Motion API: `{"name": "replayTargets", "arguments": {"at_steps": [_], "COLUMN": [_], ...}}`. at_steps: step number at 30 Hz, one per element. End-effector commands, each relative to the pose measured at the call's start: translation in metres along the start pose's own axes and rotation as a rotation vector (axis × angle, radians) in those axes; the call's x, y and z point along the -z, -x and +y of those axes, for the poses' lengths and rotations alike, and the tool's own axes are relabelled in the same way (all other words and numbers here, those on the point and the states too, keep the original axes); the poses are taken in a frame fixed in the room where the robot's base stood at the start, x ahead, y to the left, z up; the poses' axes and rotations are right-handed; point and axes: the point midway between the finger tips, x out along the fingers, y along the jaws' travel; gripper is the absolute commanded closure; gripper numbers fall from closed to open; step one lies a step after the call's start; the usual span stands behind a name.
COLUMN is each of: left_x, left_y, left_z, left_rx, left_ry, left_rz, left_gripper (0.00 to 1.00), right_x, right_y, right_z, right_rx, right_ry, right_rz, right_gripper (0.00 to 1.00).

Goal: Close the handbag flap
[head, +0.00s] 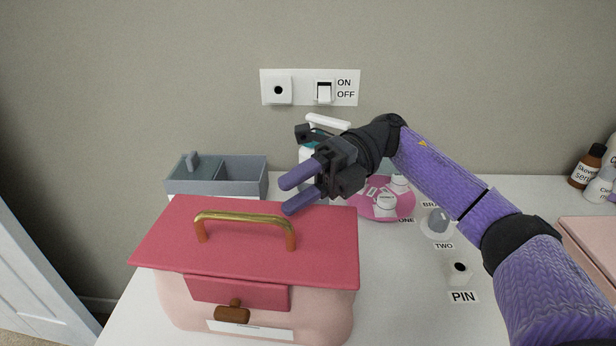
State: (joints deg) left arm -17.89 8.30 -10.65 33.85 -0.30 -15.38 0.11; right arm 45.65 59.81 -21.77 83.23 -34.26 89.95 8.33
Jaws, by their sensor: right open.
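The handbag (180,302) stands on the white table, with a pale pink body. Its red flap (160,245) lies across the top, nearly flat, and a red front piece (215,289) hangs below its front edge. A gold and tan handle (243,218) arches over the flap. A brown clasp (232,314) shows on the front, above a blank white label. My right gripper (287,198) is open and empty, its purple fingers pointing left over the flap's back edge. I cannot tell whether a finger touches it. My left gripper is not in view.
A grey two-part box (237,171) stands behind the bag. A pink plate (375,208) with white pieces, a grey knob (438,221) and a PIN socket (459,270) are to the right. Bottles (585,168) stand far right. A switch panel (301,88) is on the wall.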

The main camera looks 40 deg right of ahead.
Motion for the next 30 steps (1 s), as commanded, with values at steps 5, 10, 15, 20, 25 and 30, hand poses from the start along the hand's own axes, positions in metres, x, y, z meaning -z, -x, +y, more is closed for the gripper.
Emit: {"name": "replayTargets", "arguments": {"at_steps": [5,10,15,20,25,30], "left_x": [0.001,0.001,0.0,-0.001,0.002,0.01], "left_y": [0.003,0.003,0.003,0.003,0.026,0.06], "left_z": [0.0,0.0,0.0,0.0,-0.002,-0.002], "left_rx": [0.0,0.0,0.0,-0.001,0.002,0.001], "left_ry": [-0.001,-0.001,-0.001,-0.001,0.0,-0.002], "left_rz": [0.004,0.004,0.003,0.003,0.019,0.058], "left_gripper": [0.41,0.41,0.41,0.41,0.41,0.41], "right_x": [0.0,0.0,0.0,0.0,-0.001,-0.003], "right_y": [0.028,0.035,0.035,0.035,0.038,0.043], "right_z": [0.001,0.0,0.0,0.0,0.028,0.068], "right_rx": [-0.001,-0.001,-0.001,-0.001,0.0,0.001], "right_ry": [0.0,0.0,0.0,0.0,0.014,0.033], "right_rz": [-0.002,0.001,0.001,0.001,-0.001,-0.003], "right_gripper": [0.48,0.48,0.48,0.48,0.48,0.48]}}
